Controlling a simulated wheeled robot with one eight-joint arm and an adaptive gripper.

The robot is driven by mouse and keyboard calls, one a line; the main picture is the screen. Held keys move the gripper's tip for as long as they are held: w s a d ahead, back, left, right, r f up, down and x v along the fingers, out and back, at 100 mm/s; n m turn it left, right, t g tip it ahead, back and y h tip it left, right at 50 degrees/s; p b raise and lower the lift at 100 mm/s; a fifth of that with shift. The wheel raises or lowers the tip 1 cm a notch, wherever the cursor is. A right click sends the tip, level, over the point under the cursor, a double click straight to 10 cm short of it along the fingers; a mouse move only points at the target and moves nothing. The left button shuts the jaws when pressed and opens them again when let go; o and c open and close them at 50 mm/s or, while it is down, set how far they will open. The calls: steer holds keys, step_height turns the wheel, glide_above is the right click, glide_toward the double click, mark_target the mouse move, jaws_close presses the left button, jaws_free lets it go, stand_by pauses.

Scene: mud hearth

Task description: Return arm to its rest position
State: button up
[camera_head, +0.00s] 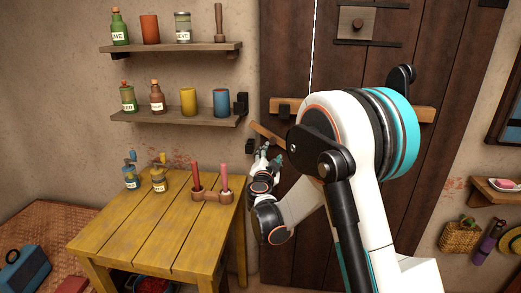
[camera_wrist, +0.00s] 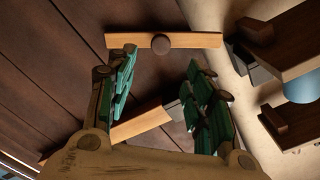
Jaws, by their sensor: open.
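My gripper (camera_head: 273,157) is in front of the dark plank door (camera_head: 289,60), near its left edge, at the end of my bent white arm. It also shows in the wrist view (camera_wrist: 160,68), with its two green-padded fingers spread apart and nothing between them. Beyond the fingertips in the wrist view are a light wooden bar with a round knob (camera_wrist: 160,43) and a slanting wooden bar (camera_wrist: 143,125). In the head view, a short tilted wooden piece (camera_head: 262,133) is just above my gripper. Whether the fingers touch it cannot be told.
Two wall shelves (camera_head: 175,47) (camera_head: 165,118) carry bottles and cups, left of my gripper. A small shelf (camera_head: 497,190) and hanging basket (camera_head: 460,235) are at right.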

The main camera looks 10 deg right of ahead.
steer(key=s+d+r+n+g, duration=0.2)
steer(key=s+d+r+g, duration=0.15)
steer(key=s, duration=0.65)
steer(key=s+d+r+n+g, duration=0.25)
steer(key=s+d+r, duration=0.2)
steer(key=s, duration=0.65)
steer(key=s+a+f+n+g+y, duration=0.1)
steer(key=s+a+f+n+y, duration=0.1)
steer(key=s, duration=0.6)
steer(key=s+a+f+n+g+y, duration=0.1)
steer(key=s+a+f+n, duration=0.1)
steer(key=s, duration=0.7)
steer(key=s+a+f+n+g+y, duration=0.1)
steer(key=s+f+n+g+y, duration=0.1)
steer(key=s, duration=0.7)
steer(key=shift+a+f+n+y, duration=0.3)
steer(key=shift+a+f+n, duration=0.15)
steer(key=shift+n, duration=0.7)
